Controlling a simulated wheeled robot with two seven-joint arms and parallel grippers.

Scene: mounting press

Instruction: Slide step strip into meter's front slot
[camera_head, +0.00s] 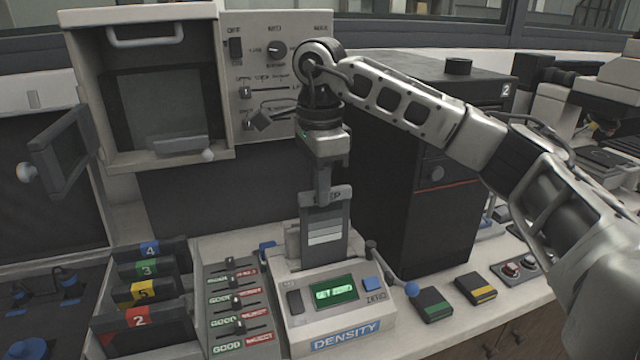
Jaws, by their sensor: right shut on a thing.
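The step strip (325,222) is a dark grey upright plate with paler bands across its middle. My right gripper (325,186) points down and is shut on its top end. The meter (296,335) is a pale box labelled DENSITY, with a lit green display (334,292) and a blue ZERO button. In this view the strip's lower end lies over the back of the meter's top. I cannot tell whether it touches the meter or sits in a slot. The slot itself is not clearly visible. My left gripper is out of view.
A rack of numbered, coloured bins (145,292) and a GOOD/REJECT slider panel (236,302) stand left of the meter. A blue-knobbed lever (412,289) and green- and yellow-marked blocks (434,305) are on its right. A tall dark cabinet (430,215) stands behind.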

